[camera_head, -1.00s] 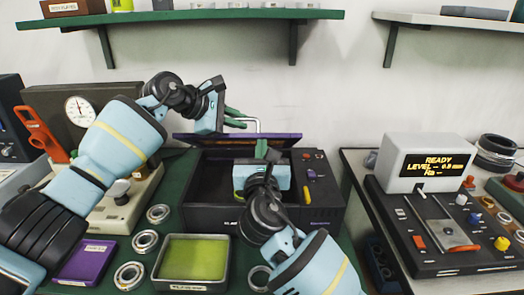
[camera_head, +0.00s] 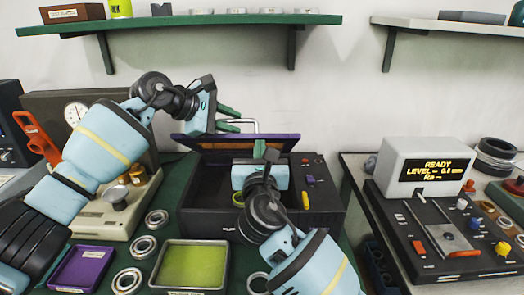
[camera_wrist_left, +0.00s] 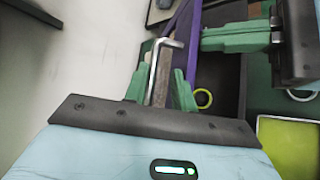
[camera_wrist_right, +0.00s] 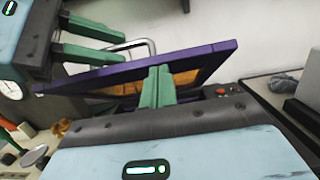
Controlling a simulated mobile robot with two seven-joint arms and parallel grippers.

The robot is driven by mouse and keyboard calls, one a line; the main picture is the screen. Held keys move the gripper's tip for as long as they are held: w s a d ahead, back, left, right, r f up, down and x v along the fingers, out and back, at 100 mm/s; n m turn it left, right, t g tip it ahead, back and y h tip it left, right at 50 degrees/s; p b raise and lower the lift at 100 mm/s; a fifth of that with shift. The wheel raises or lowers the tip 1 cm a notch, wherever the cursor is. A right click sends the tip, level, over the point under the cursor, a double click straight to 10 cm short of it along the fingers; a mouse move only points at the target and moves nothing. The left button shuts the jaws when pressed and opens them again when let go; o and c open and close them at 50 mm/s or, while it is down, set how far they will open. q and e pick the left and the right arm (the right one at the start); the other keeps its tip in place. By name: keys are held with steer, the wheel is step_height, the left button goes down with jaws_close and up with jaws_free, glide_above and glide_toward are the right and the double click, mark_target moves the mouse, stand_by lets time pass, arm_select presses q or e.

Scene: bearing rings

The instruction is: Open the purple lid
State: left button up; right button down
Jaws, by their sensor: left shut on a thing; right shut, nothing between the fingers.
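The purple lid (camera_head: 236,142) of the dark box (camera_head: 207,226) is raised and tilted at the box's back. It also shows in the right wrist view (camera_wrist_right: 214,60), with an orange-brown area behind its rim. A bent metal handle (camera_head: 256,123) stands out from the lid. My left gripper (camera_head: 234,120) is at the handle, shut on it with its fingers somewhat apart; the handle runs along the fingers in the left wrist view (camera_wrist_left: 153,70). My right gripper (camera_head: 259,149) is shut and empty, pointing up over the box opening at the lid's front. It hides part of the box interior.
A green-lined tray (camera_head: 190,265), a purple tray (camera_head: 84,268) and several bearing rings (camera_head: 144,246) lie in front and left. A gauge device (camera_head: 74,112) stands behind my left arm. A device with a display (camera_head: 440,225) stands on the right table. Shelves hang above.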

arm_select(q)
steer(key=v, duration=1)
steer(key=shift+a+f, duration=0.15)
steer(key=shift+a, duration=0.05)
arm_select(e)
steer(key=shift+r, duration=0.2)
